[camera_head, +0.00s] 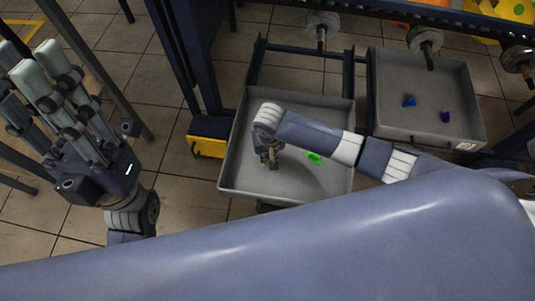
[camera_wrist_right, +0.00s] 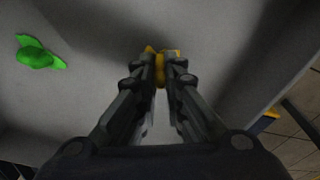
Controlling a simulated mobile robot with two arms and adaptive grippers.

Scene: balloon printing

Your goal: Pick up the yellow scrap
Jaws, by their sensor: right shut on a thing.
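The yellow scrap (camera_wrist_right: 160,65) is between the fingertips of my right gripper (camera_wrist_right: 160,72) in the right wrist view, with small parts showing past both tips. The right gripper is shut on it. In the head view the right gripper (camera_head: 268,157) points down inside the left grey tray (camera_head: 300,105); the scrap is hard to make out there. I cannot tell whether the scrap touches the tray floor. My left gripper (camera_head: 45,80) is at the far left, away from the tray, with its fingers apart and nothing seen between them.
A green scrap (camera_head: 314,157) lies on the left tray's floor, right of my right gripper; it also shows in the wrist view (camera_wrist_right: 38,54). The right grey tray (camera_head: 430,125) holds a blue scrap (camera_head: 409,101) and a purple scrap (camera_head: 445,117). Dark frame posts (camera_head: 190,60) stand behind.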

